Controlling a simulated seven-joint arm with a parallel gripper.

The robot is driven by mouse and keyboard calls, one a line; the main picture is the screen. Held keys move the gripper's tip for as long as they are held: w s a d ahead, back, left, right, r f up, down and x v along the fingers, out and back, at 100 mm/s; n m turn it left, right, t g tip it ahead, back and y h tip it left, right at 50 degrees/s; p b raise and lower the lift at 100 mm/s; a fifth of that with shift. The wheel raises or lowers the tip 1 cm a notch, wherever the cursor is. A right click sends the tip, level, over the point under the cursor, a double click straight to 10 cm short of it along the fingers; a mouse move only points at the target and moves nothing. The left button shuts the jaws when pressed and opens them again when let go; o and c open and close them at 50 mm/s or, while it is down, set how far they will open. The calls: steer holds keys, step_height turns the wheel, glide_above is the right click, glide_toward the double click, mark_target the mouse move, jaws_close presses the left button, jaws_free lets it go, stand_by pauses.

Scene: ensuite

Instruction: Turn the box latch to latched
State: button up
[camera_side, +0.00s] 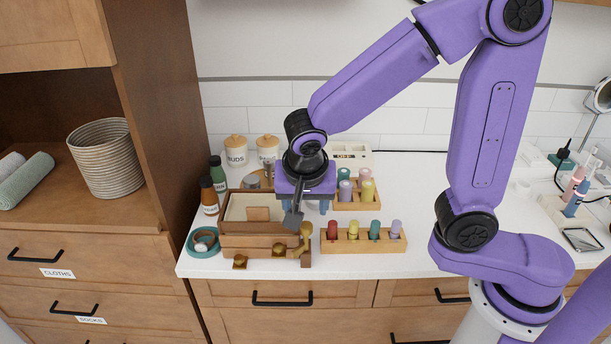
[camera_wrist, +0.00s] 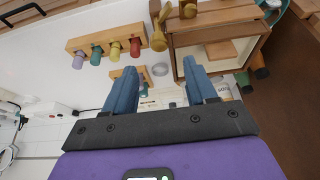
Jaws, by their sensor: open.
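The wooden box (camera_side: 232,242) stands on the counter at the left, with a pale recessed top and a small brown block in it. It shows upside down in the wrist view (camera_wrist: 207,25). Two more brass pieces, at the middle (camera_side: 279,249) and left (camera_side: 240,261), sit along the front. My gripper (camera_side: 306,207) is open and empty above and behind the latch corner. Its blue fingers (camera_wrist: 162,68) are apart from the box.
A peg rack (camera_side: 365,247) with coloured pegs stands close right of the latch, another rack (camera_side: 356,205) behind it. The counter's front edge is near.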

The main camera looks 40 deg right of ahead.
steer(key=v, duration=0.9)
steer(key=shift+r, duration=0.1)
